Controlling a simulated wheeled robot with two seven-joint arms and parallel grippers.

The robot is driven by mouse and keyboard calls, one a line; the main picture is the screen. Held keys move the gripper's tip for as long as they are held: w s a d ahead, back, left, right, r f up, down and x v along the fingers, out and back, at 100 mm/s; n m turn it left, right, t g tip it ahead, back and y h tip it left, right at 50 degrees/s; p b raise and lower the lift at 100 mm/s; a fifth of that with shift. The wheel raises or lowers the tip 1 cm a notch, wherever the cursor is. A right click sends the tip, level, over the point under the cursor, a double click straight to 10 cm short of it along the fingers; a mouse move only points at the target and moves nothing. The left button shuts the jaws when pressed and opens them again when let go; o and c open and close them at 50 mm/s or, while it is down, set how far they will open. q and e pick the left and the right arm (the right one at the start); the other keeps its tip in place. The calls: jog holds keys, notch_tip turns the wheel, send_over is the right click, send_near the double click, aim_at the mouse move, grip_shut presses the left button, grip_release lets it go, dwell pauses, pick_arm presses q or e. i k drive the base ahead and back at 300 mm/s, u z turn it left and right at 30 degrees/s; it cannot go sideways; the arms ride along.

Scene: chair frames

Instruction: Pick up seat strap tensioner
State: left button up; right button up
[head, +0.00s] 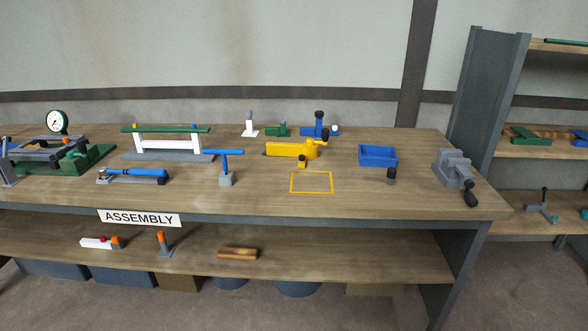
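I cannot tell for sure which tool is the seat strap tensioner. A yellow tool (290,149) with a long body and a dark knob at its right end lies on the workbench (400,200), behind a yellow outlined square. A blue and grey tool (134,175) lies farther left near the front edge. A blue tool with a black knob (318,127) stands at the back. Neither of my grippers is in view.
A blue tray (377,155) and a grey vise (453,168) stand at the right. A blue T-handle tool (225,166) stands mid-bench. The yellow outlined square (311,191) is empty. A lower shelf (340,255) runs below, and a rack (490,100) stands at right.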

aim_at(273, 149)
jog(key=z, duration=0.3)
jog(key=k, duration=0.3)
jog(key=u, duration=1.25)
jog(key=i, duration=0.85)
jog(key=z, duration=0.15)
